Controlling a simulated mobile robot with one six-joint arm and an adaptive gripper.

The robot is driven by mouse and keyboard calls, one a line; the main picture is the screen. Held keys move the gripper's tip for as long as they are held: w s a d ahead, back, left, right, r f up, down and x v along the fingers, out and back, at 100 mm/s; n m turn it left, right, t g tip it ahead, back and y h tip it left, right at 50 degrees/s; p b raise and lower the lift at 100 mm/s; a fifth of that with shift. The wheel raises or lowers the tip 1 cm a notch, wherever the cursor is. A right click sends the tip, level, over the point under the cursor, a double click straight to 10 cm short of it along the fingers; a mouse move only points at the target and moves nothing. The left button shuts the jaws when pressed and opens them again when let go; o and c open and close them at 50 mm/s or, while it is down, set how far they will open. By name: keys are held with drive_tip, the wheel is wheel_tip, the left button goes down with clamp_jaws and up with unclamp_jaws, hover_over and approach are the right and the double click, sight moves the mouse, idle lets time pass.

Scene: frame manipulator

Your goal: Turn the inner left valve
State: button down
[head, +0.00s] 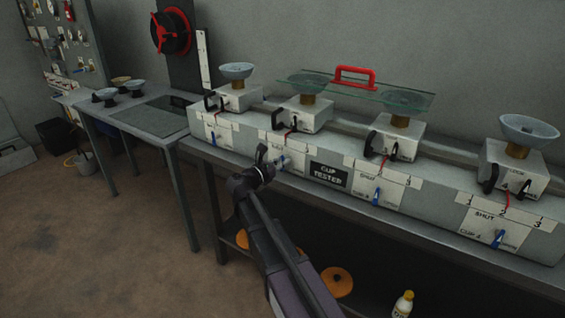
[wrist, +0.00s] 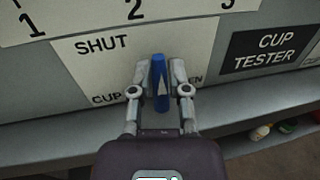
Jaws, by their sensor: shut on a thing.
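The inner left valve is a blue lever (wrist: 158,88) on a white panel (wrist: 85,65) marked SHUT at upper left, with a partly hidden OPEN label at lower right. In the wrist view the lever stands nearly upright. My gripper (wrist: 160,72) is shut on it, one finger on each side. In the head view my gripper (head: 268,166) reaches the panel left of the CUP TESTER sign, and a bit of the blue lever (head: 281,163) shows beside it.
Other blue levers sit on the bench front: outer left (head: 212,138), inner right (head: 376,197) and outer right (head: 497,239). Above are boxes with black handles, bowls and a glass plate with a red handle (head: 355,76). A shelf edge (wrist: 240,140) runs below the panel.

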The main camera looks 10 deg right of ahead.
drive_tip(key=shift+m, duration=0.4)
drive_tip(key=m, duration=0.1)
drive_tip(key=m+p, duration=0.1)
drive_tip(key=m, duration=0.1)
drive_tip(key=shift+s+d+y, duration=0.15)
drive_tip(key=shift+s+y, duration=0.05)
drive_tip(key=shift+y, duration=0.2)
drive_tip(key=m, duration=0.2)
drive_tip(key=m+y+p, duration=0.1)
drive_tip(key=m, duration=0.1)
drive_tip(key=shift+s+d+f, duration=0.15)
drive_tip(key=m, duration=0.2)
drive_tip(key=m+y, duration=0.1)
drive_tip(key=m, duration=0.1)
drive_tip(key=shift+s+d+f+p, duration=0.1)
drive_tip(key=shift+f+p, duration=0.1)
drive_tip(key=shift+p, duration=0.1)
drive_tip(key=m, duration=0.2)
drive_tip(key=m+t+y, duration=0.1)
drive_tip(key=m, duration=0.1)
drive_tip(key=shift+f, duration=0.25)
drive_tip(key=c, duration=0.6)
unclamp_jaws()
